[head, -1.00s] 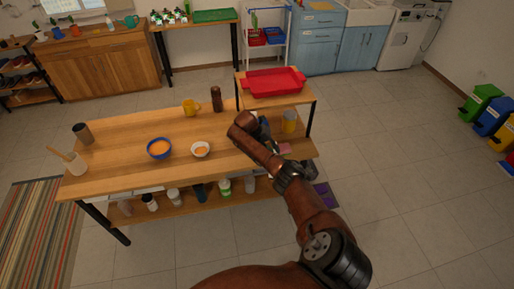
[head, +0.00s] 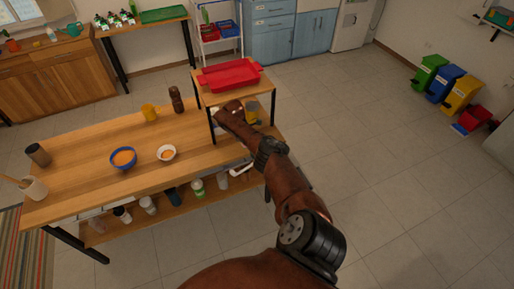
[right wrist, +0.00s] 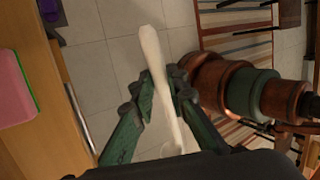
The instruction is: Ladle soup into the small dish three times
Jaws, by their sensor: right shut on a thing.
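The blue bowl (head: 123,158) holds orange soup and stands on the wooden table. The small white dish (head: 166,153) is just right of it, also with some orange soup inside. My right arm reaches to the table's right end in the head view, where its gripper is hidden behind the arm. In the right wrist view my right gripper (right wrist: 160,98) is shut on a pale ladle (right wrist: 152,50), held out past the table edge over the floor. Its lower part is partly hidden by the gripper. My left gripper is not in view.
A red tray (head: 229,76) sits on a raised shelf (head: 208,99) at the table's right end. A yellow mug (head: 149,112) and brown mill (head: 176,98) stand behind the bowls. A utensil pot (head: 35,189) and dark cup (head: 38,154) stand left. Several bottles line the lower shelf.

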